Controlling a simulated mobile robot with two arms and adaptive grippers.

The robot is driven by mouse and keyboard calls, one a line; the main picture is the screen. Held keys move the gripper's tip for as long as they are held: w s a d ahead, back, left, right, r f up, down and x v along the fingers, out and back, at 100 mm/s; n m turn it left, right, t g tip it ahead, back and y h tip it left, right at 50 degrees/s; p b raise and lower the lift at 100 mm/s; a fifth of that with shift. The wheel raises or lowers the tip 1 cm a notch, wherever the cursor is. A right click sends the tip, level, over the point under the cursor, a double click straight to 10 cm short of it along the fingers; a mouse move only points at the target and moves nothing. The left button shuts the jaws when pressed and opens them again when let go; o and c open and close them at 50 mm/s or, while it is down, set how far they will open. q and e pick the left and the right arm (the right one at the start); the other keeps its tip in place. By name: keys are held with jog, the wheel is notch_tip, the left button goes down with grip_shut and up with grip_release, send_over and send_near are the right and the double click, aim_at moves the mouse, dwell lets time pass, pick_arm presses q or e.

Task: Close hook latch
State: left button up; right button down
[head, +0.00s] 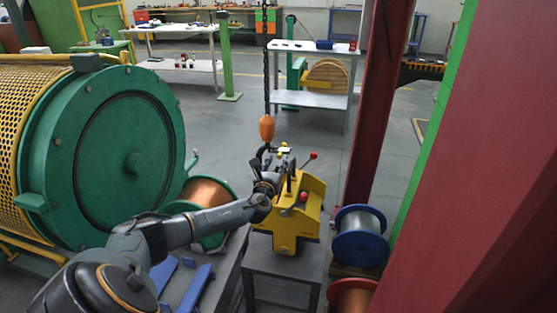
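The crane hook (262,153) hangs from an orange hook block (267,128) on a dark chain (266,70). It is small and partly hidden by my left gripper, so I cannot tell whether its latch is open or closed. Below it stands a yellow lifting device (287,232) with a red-knobbed lever and a dark shackle on top. My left arm reaches in from the lower left. My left gripper (264,168) is at the hook, just above the yellow device. Its fingers are too small to tell open from shut, or whether they touch the latch. My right gripper is out of view.
The yellow device stands on a grey stand (285,263). A green drum machine (125,160) fills the left. A copper spool (206,193) and a blue-flanged spool (360,236) flank the stand. A dark red column (377,100) rises at right. Open floor lies behind.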

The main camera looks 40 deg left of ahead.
pick_arm(q)
jog(key=shift+x, duration=1.3)
grip_shut()
jog(key=shift+s+a+f+m+p, duration=0.2)
jog(key=shift+f+m+p, duration=0.3)
jog(key=shift+m, duration=1.85)
jog(key=shift+s+a+f+m+p, duration=0.1)
jog(key=shift+a+f+m+p, duration=0.45)
jog(key=shift+m, duration=1.85)
jog(key=shift+s+f+m+p, duration=0.15)
jog(key=shift+f+m, duration=0.65)
jog(key=shift+m, duration=1.55)
